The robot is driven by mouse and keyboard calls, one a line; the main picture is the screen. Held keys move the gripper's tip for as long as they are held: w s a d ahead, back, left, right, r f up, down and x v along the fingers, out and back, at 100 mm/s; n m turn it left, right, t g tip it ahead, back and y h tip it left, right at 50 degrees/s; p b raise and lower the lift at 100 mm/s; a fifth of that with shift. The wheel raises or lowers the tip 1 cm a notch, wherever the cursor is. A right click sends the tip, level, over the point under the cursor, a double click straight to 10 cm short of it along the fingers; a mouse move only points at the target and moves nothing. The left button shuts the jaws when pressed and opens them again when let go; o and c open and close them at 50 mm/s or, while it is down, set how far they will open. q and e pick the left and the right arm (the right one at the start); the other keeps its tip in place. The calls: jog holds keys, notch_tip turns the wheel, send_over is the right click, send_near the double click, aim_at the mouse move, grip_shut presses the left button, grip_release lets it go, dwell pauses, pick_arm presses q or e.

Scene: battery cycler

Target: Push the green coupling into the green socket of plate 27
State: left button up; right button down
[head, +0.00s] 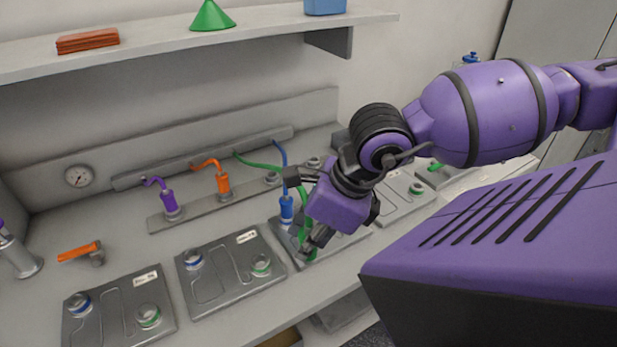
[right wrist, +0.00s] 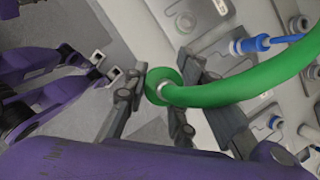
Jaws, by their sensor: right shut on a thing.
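My right gripper (head: 307,250) is shut on the green coupling (head: 311,256), low over the front right part of a grey plate (head: 275,228). In the right wrist view, the coupling (right wrist: 163,86) sits between the two fingers (right wrist: 172,100), with its thick green hose curving right. The green socket is hidden beneath the coupling and fingers, so I cannot tell whether they touch. A blue coupling (head: 287,208) stands upright at the same plate's blue socket. The plate's number is unreadable here. What seems to be my left gripper (right wrist: 106,68) shows at left in the right wrist view, its jaws unclear.
Two plates with blue and green sockets lie to the left (head: 118,312) (head: 232,272); another (head: 405,200) lies right. Purple (head: 170,203) and orange (head: 222,184) couplings stand on the back strip. A shelf (head: 270,30) overhangs the bench.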

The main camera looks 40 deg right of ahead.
aim_at(305, 226)
jog(key=shift+r, duration=2.35)
